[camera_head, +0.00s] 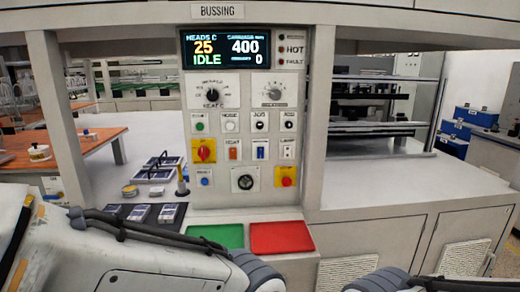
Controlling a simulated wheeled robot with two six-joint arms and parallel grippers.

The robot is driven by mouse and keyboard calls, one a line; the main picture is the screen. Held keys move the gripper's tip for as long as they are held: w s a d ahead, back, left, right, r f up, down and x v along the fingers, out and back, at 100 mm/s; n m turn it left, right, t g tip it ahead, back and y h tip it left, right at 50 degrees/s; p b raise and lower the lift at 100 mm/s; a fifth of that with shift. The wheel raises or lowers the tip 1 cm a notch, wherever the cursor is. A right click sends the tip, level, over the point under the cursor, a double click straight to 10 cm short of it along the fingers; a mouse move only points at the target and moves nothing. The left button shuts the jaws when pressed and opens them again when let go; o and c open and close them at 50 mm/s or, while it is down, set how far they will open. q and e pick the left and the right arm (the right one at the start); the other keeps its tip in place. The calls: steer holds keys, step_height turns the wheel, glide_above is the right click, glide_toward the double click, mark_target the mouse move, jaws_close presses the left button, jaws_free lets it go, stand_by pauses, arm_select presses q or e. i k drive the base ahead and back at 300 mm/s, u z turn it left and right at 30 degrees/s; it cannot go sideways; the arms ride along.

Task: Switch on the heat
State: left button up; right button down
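The control panel (190,190) stands upright in the middle under a BUSSING sign. An orange-red switch (233,153) in its middle row has a small label that appears to read HEAT. Its on or off position is too small to tell. A large black rotary knob (212,94) sits above it on a white plate. The display (225,48) reads HEADS C 25, IDLE, 400 and 0. The HOT lamp (282,49) beside it looks dim reddish. My arm links show along the bottom edge, well below the switch; neither gripper is in view.
Nearby are a red knob on yellow (203,150), a blue switch (261,152), a white switch (287,151) and a red button on yellow (285,176). Green (217,236) and red (282,238) pads lie below. Small dark modules (168,212) lie left on the counter.

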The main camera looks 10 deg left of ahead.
mark_target(232, 151)
steer(key=u, duration=0.35)
steer(key=i, duration=0.95)
steer(key=u, duration=0.75)
